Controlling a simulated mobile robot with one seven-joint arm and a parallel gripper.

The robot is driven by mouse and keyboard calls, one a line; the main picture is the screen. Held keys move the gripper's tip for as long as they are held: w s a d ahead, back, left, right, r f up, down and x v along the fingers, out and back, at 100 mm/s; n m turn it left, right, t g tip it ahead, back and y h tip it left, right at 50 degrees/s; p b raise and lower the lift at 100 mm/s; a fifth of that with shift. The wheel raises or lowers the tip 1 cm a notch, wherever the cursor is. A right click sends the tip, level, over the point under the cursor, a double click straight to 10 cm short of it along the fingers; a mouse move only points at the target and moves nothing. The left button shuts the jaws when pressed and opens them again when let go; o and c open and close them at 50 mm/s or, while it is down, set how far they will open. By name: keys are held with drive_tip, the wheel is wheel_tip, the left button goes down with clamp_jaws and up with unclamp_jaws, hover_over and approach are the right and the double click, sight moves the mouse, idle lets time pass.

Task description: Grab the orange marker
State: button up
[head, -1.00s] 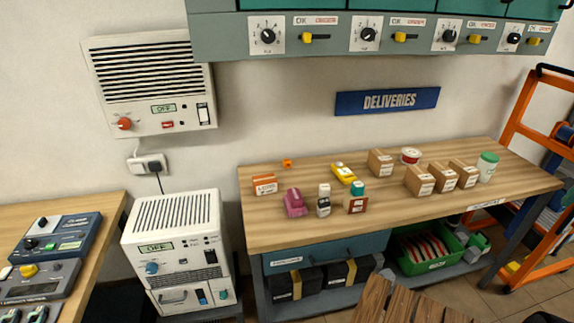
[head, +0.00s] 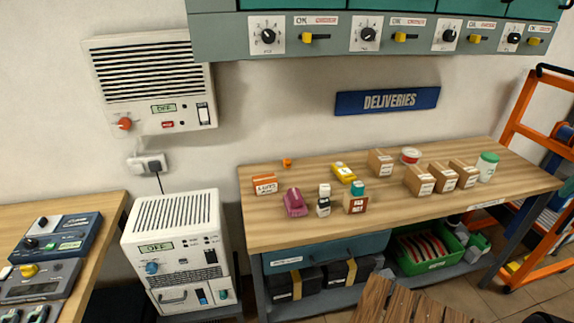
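A small orange object (head: 287,162) stands near the back left of the wooden bench. It is too small to tell whether it is a marker. An orange and white box (head: 265,184) lies at the bench's left side, in front of that object. No clear pen shape shows elsewhere on the bench. My gripper is not in view.
The bench (head: 290,232) also holds a purple item (head: 295,203), a white-capped bottle (head: 324,200), a yellow device (head: 344,172), several cardboard boxes (head: 419,180) and a green-lidded jar (head: 487,166). Its front strip is clear. A brown slatted wooden surface (head: 390,303) is at the bottom edge.

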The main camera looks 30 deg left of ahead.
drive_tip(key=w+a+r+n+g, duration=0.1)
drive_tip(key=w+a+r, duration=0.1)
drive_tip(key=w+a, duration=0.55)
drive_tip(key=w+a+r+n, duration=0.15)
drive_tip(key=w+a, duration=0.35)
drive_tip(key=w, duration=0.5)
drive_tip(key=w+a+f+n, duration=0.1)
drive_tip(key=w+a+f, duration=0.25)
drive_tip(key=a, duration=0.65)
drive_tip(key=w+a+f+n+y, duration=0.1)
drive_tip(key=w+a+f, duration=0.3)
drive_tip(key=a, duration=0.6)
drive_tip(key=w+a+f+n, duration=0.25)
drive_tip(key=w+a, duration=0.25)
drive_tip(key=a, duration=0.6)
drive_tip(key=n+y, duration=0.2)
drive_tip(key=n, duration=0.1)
approach(287, 160)
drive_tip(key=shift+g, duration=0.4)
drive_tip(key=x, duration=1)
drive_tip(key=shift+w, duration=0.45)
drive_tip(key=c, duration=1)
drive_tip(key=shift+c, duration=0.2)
